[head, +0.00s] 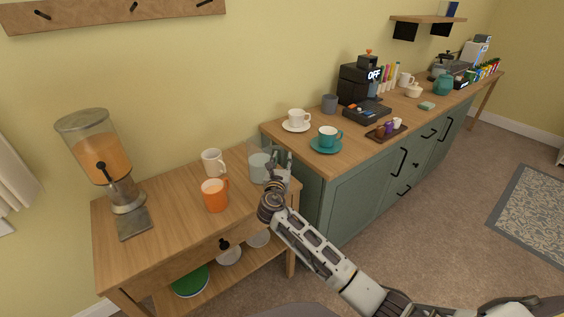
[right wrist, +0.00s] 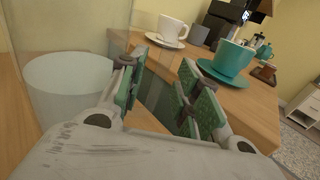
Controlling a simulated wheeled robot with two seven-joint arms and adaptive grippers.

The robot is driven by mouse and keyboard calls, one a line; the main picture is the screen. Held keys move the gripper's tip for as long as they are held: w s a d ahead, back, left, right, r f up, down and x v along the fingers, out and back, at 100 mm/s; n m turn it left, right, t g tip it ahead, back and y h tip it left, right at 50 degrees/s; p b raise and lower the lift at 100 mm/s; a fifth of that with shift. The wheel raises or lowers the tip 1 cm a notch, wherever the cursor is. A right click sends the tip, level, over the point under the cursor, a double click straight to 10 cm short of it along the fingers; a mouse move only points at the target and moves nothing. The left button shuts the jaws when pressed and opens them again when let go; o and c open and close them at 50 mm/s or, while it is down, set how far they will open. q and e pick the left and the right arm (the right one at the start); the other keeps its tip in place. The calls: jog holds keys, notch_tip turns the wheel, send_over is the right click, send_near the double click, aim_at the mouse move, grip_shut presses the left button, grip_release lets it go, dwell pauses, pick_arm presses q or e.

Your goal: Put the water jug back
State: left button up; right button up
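A clear water jug (head: 259,163) with a pale lower part stands on the wooden side table (head: 160,237), close to the end of the green cabinet. It fills the left of the right wrist view (right wrist: 68,85). My right gripper (head: 276,177) is at the jug's right side, low over the table's right end. In the right wrist view its two fingers (right wrist: 160,95) are apart. A faint clear edge shows between them; I cannot tell whether it is the jug's handle. The gripper hides part of the jug in the head view. My left gripper is not in view.
An orange mug (head: 215,195), a white mug (head: 213,162) and a juice dispenser (head: 128,205) stand left of the jug. The green cabinet (head: 345,198) holds a teal cup (head: 329,136), a white cup (head: 298,117) and a coffee machine (head: 358,83) reading OFF.

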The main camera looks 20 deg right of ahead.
jog(key=shift+r, duration=0.15)
jog(key=shift+s+a, duration=0.2)
jog(key=shift+s, duration=0.2)
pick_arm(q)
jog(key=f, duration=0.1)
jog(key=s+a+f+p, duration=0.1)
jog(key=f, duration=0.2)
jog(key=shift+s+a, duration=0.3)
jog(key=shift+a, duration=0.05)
pick_arm(e)
jog(key=v, duration=1.1)
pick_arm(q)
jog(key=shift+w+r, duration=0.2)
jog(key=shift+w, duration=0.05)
